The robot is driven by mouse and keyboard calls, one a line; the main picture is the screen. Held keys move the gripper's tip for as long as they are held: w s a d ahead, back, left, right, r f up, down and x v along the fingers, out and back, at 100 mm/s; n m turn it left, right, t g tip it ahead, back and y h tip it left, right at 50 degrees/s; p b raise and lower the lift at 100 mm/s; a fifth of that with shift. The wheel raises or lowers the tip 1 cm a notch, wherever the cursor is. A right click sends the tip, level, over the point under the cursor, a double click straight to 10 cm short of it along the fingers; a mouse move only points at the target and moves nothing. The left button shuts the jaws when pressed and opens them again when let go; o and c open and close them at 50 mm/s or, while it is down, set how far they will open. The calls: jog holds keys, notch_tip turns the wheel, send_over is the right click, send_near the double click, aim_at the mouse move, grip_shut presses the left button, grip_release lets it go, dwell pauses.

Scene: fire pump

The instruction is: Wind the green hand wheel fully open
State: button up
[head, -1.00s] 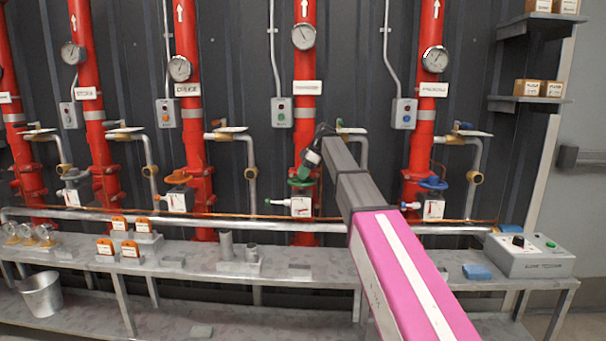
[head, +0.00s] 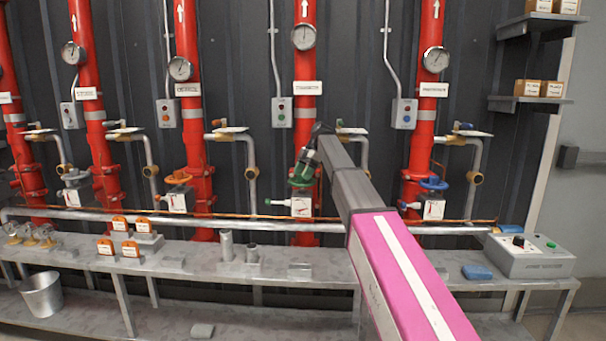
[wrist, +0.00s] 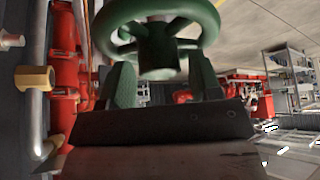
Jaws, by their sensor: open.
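The green hand wheel (head: 301,183) sits on a valve on the red pipe behind the bench, above a white indicator box (head: 300,207). In the wrist view the green wheel (wrist: 155,30) fills the top, with its rim, spokes and hub showing. My gripper (head: 304,166) is at the wheel, just above it in the head view. In the wrist view my gripper (wrist: 165,82) shows two green-grey fingers spread apart, their tips near the hub and rim. Nothing is held between them. Whether the fingers touch the wheel I cannot tell.
An orange wheel (head: 178,178) is to the left and a blue wheel (head: 433,184) to the right on neighbouring pipes. A long horizontal pipe (head: 260,225) runs above the bench. A control box (head: 527,256) stands at the bench's right end.

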jog(key=m, duration=0.1)
jog(key=m+t, duration=0.1)
jog(key=shift+s+m+y, duration=0.25)
jog(key=shift+m+y, duration=0.05)
jog(key=shift+m, duration=0.1)
jog(key=m+t, duration=0.2)
jog(key=m, duration=0.1)
jog(key=shift+m, duration=0.3)
jog(key=shift+m+t, duration=0.5)
jog(key=shift+m, duration=0.4)
jog(key=shift+s+m+t, duration=0.1)
jog(key=shift+m+t, duration=0.4)
jog(key=shift+m, duration=0.4)
jog(key=m+t+h, duration=0.1)
jog(key=m+t, duration=0.1)
jog(key=m, duration=0.2)
jog(key=shift+m, duration=0.3)
jog(key=shift+m+t+h, duration=0.3)
jog(key=shift+m, duration=0.5)
jog(key=m+t+h, duration=0.1)
jog(key=m, duration=0.2)
jog(key=shift+a, duration=0.15)
jog(key=m+h, duration=0.1)
jog(key=m, duration=0.1)
jog(key=m+h, duration=0.1)
jog(key=m, duration=0.1)
jog(key=shift+m+t+h, duration=0.3)
jog(key=shift+m, duration=0.1)
